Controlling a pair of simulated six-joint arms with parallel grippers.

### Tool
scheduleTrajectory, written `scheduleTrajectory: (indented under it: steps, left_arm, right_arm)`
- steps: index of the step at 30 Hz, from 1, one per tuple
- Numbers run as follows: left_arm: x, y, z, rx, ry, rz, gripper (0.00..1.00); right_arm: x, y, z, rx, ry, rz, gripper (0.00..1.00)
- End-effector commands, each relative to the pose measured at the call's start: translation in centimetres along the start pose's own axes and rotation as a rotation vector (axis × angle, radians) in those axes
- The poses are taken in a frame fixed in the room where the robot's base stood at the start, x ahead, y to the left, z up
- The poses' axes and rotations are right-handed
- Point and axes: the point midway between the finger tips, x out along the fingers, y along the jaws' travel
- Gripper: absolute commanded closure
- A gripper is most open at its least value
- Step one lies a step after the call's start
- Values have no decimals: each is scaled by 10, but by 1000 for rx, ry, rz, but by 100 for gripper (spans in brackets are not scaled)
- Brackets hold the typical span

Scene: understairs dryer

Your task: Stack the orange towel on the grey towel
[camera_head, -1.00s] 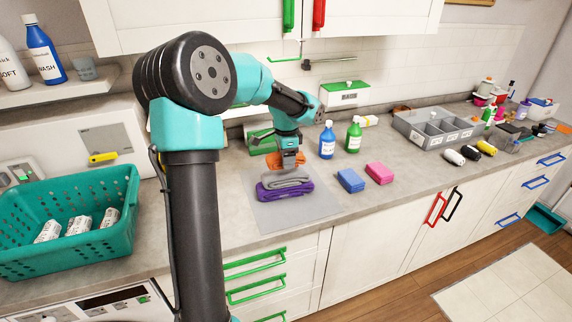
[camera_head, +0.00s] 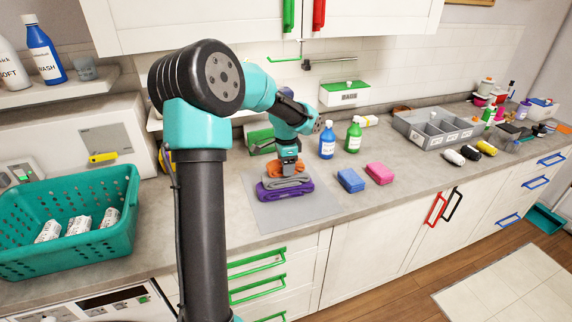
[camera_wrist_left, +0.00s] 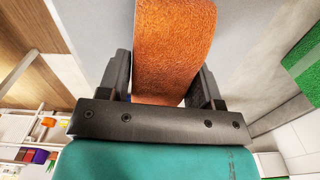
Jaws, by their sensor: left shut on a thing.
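The orange towel (camera_head: 274,169) is in my left gripper (camera_head: 289,168), right over the grey towel in the head view. The left gripper is shut on it; in the left wrist view the orange towel (camera_wrist_left: 172,50) fills the space between the two fingers. The grey towel (camera_head: 289,181) lies folded on a purple towel (camera_head: 284,192), and both rest on a grey mat (camera_head: 310,209). The orange towel looks very close to the grey towel's top; I cannot tell whether it bears on it. My right gripper is not in view.
A blue sponge (camera_head: 350,180) and a pink sponge (camera_head: 379,173) lie right of the mat. Blue (camera_head: 327,143) and green (camera_head: 353,136) bottles stand behind. A teal basket (camera_head: 68,232) with white rolls stands at left. A green box (camera_head: 259,138) is behind the towels.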

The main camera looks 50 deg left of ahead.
Motion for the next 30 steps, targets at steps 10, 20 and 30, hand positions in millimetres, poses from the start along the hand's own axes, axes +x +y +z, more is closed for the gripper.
scheduleTrajectory:
  steps: [10,20,30]
  left_arm:
    - [3,0,0,0,0,0,29]
    - [3,0,0,0,0,0,16]
    - [-19,0,-1,1,2,-3,16]
  right_arm:
    - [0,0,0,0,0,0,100]
    - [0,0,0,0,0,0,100]
    - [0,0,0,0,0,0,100]
